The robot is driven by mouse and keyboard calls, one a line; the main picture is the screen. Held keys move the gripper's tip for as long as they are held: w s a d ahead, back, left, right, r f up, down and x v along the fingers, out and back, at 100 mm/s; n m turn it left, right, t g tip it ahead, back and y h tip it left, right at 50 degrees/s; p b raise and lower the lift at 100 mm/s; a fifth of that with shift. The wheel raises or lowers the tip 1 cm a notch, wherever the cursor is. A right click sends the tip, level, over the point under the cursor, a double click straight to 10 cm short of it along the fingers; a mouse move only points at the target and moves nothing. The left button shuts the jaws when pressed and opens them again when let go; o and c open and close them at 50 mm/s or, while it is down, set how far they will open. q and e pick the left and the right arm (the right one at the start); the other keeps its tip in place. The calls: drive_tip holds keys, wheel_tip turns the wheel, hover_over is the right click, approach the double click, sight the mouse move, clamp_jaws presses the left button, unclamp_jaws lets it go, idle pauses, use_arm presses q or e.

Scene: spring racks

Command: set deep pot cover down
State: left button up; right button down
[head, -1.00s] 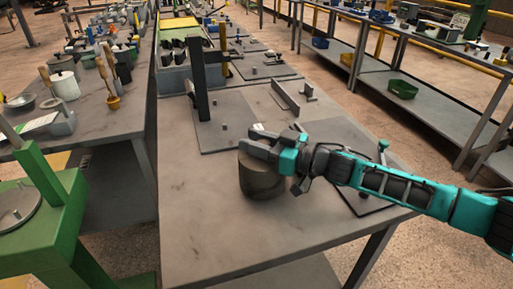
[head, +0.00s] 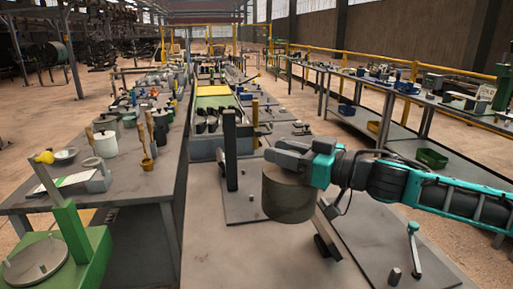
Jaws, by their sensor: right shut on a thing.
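The deep pot cover (head: 289,197) is a dark grey-brown, round, deep can-like piece. My right gripper (head: 290,160) comes in from the right and is shut on its top. The cover hangs roughly level and seems to be above the grey table (head: 215,262), overlapping the right part of a flat plate (head: 243,208) with a dark upright post (head: 230,150). The gap under it is hard to judge. My left gripper is not in view.
A second plate (head: 375,250) with a small teal-topped lever (head: 413,245) and a slanted grey bar (head: 326,232) lies near right. A green stand (head: 75,235) is at left. A grey bin (head: 207,146) stands behind. The front left of the table is bare.

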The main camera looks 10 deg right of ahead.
drive_tip(key=s+a+f+t+h, duration=0.1)
drive_tip(key=s+a+f, duration=0.6)
drive_tip(key=a+f, duration=0.15)
drive_tip(key=s+d+f+m+t+h, duration=0.2)
drive_tip(key=s+d+f+m+h, duration=0.1)
drive_tip(key=d+h, duration=0.3)
drive_tip(key=s+d+f+m+t+h, duration=0.2)
drive_tip(key=s+d+f+m+h, duration=0.1)
drive_tip(key=d+m+h, duration=0.3)
drive_tip(key=shift+s+d+f+t, duration=0.35)
drive_tip(key=shift+d+f+t, duration=0.05)
drive_tip(key=shift+d+f, duration=0.45)
